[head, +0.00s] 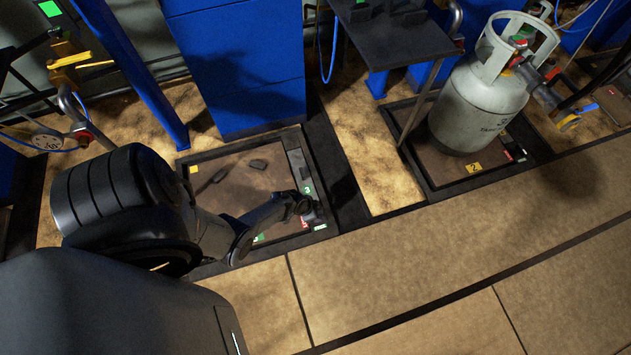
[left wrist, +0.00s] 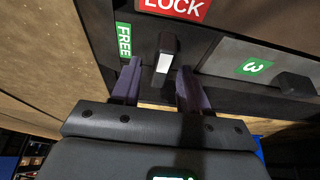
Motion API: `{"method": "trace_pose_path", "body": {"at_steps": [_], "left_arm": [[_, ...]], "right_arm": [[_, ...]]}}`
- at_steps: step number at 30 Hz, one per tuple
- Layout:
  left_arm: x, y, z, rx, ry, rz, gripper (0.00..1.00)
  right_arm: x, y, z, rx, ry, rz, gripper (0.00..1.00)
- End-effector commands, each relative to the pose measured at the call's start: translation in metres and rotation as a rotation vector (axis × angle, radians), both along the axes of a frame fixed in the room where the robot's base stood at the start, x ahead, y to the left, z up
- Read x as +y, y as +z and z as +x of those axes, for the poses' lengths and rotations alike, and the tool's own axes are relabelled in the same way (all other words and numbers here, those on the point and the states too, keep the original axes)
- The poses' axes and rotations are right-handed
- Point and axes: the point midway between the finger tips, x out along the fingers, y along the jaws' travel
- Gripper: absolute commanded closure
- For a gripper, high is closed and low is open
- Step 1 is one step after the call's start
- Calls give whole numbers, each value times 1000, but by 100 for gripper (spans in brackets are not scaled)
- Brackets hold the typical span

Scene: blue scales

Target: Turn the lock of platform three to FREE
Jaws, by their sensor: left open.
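Platform three (head: 235,193) is a brown plate in a dark frame, with a green "3" sign (head: 307,189) at its right edge. In the left wrist view the lock lever (left wrist: 166,52) is a small dark block with a pale face. The red LOCK label (left wrist: 172,7) is just above it and the green FREE label (left wrist: 124,41) is to its left. My left gripper (left wrist: 158,84) is open, with one finger on each side of the lever; I cannot tell whether they touch it. In the head view my left gripper (head: 304,207) is at the platform's near right corner and covers the lock.
A grey gas cylinder (head: 480,105) stands on platform two, to the right. A blue cabinet (head: 240,65) rises behind platform three, and a blue post (head: 137,70) stands to its left. The floor (head: 430,250) in front is clear.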

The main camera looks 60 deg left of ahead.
Motion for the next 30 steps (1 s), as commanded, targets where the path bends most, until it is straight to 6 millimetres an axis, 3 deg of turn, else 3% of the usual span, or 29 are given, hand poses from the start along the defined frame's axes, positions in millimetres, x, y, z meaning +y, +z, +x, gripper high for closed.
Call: {"method": "trace_pose_path", "body": {"at_steps": [6, 15, 30], "left_arm": [[0, 0, 0, 0, 0, 0, 57], [0, 0, 0, 0, 0, 0, 100], [-1, 2, 0, -1, 98, -1, 100]], "right_arm": [[-1, 0, 0, 0, 4, -5, 0], [-2, 0, 0, 0, 5, -7, 0], [0, 7, 0, 0, 1, 0, 0]]}}
